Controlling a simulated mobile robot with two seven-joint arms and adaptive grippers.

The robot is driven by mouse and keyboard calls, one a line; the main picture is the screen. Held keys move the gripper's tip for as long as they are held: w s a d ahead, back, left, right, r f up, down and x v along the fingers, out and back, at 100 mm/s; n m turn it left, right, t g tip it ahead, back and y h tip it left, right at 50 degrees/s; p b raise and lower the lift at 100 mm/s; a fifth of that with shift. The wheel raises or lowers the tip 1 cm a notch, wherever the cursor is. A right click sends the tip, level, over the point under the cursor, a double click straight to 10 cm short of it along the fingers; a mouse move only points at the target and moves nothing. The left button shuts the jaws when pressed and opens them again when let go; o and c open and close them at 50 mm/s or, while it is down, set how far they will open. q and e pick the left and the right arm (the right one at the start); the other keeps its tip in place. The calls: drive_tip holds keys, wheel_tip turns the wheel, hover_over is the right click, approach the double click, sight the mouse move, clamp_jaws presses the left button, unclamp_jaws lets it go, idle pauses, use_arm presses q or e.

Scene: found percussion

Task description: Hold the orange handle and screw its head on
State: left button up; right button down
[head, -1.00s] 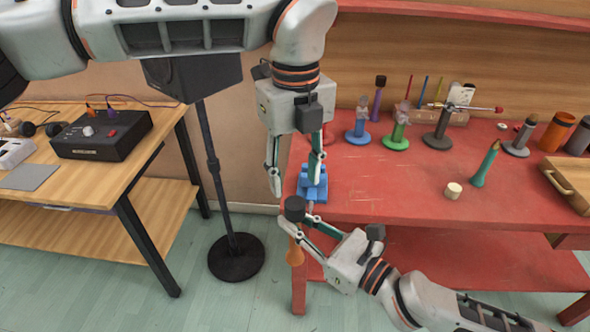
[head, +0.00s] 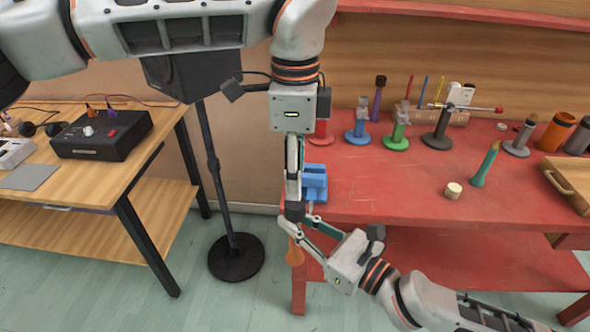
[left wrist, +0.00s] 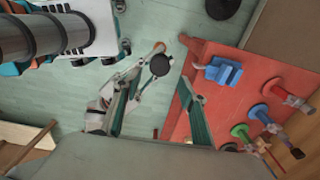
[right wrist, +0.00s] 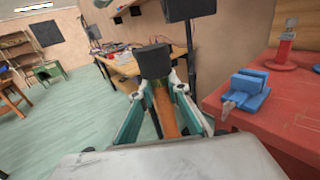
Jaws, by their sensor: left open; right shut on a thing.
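My right gripper (head: 306,222) is shut on the orange handle (head: 295,252), which hangs upright off the red table's front left corner. The handle also shows between the fingers in the right wrist view (right wrist: 165,110). A dark cylindrical head (right wrist: 153,61) sits at the handle's top end; how tightly it is seated cannot be seen. My left gripper (head: 293,198) points down from above, just over the head. Its fingers are open, and in the left wrist view the head (left wrist: 160,65) appears between the fingertips. Contact cannot be told.
A blue vise (head: 314,185) stands on the red table (head: 380,190) close to my grippers. Several coloured stands are behind it. A speaker stand (head: 236,258) is on the left.

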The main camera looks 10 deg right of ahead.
sight(295, 203)
use_arm(q)
drive_tip(key=shift+f, duration=4.05)
drive_tip(key=shift+c, duration=0.4)
